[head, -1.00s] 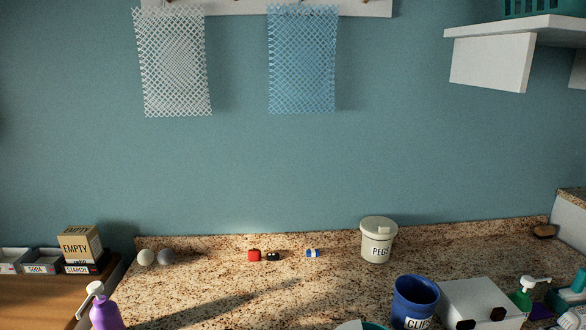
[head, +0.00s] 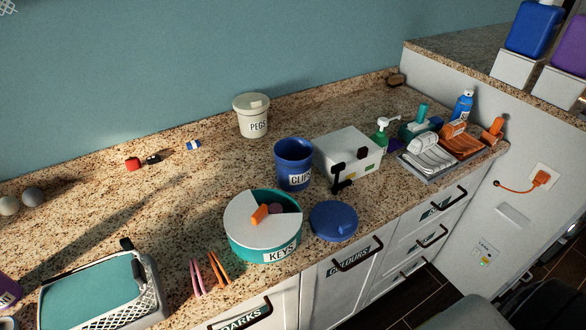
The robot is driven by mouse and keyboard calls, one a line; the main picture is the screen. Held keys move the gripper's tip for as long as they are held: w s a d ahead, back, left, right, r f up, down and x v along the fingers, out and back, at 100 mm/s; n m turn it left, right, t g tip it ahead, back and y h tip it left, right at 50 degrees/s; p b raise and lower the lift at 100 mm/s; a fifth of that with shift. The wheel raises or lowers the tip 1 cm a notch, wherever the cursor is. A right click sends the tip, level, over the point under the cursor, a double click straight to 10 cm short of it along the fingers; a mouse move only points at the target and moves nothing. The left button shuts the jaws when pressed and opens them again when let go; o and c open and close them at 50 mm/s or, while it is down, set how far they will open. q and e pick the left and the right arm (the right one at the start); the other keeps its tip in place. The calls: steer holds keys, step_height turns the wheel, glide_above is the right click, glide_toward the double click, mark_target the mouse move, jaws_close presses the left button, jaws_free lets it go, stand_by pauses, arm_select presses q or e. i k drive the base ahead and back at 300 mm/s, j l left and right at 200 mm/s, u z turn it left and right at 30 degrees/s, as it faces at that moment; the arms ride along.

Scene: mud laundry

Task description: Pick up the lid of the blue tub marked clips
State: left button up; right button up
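The blue tub (head: 292,158) stands upright and open on the granite counter in the head view. Its white label is partly turned away, with "CLIP" readable. A round blue lid (head: 328,214) with a small raised knob lies flat on the counter, in front of the tub and a little to its right, near the front edge. The lid is apart from the tub. Neither of my grippers is in view.
A teal tub marked KEYS (head: 262,249) stands just left of the lid. A white box (head: 345,150) with black fittings stands behind it. A lidded PEGS tub (head: 252,118) is at the back. Pink and orange tongs (head: 218,269) lie at the front left. Drawer handles project below the counter edge.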

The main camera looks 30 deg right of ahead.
mark_target(336, 221)
steer(key=z, duration=1.15)
